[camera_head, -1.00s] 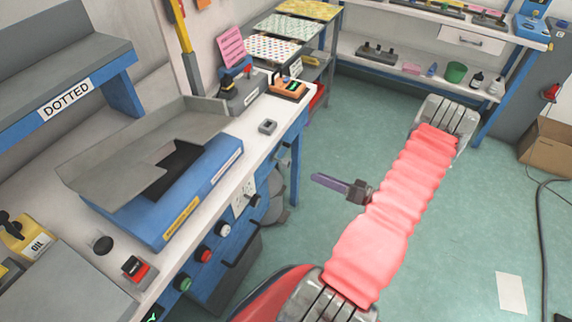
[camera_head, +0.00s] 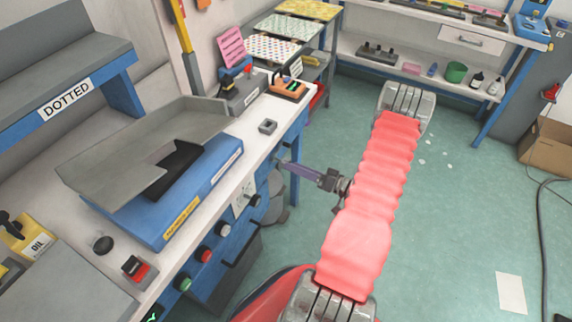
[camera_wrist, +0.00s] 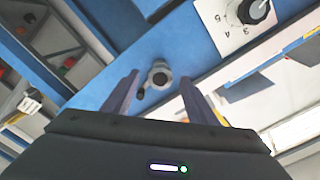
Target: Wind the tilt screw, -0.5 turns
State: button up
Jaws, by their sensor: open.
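A round grey screw head (camera_wrist: 160,76), which I take for the tilt screw, sticks out of the blue bench front in the wrist view. It shows between the two fingers of my gripper (camera_wrist: 160,80), which stand apart with a gap on each side of it. I cannot tell how far ahead of the fingertips it is. In the head view my gripper (camera_head: 284,164) points left at the blue bench front near its right end. The screw is hard to make out there.
A numbered dial with a knob (camera_wrist: 255,9) is near the screw; it also shows in the head view (camera_head: 252,201). A red button (camera_head: 203,255) and a green button (camera_head: 183,284) are lower along the front. A grey tray (camera_head: 150,150) is on the bench.

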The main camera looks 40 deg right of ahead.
jog(key=shift+x, duration=2.1)
jog(key=shift+c, duration=0.6)
jog(key=c, duration=0.9)
jog(key=shift+a, duration=0.2)
jog(key=shift+c, duration=0.2)
jog(key=shift+d, duration=0.15)
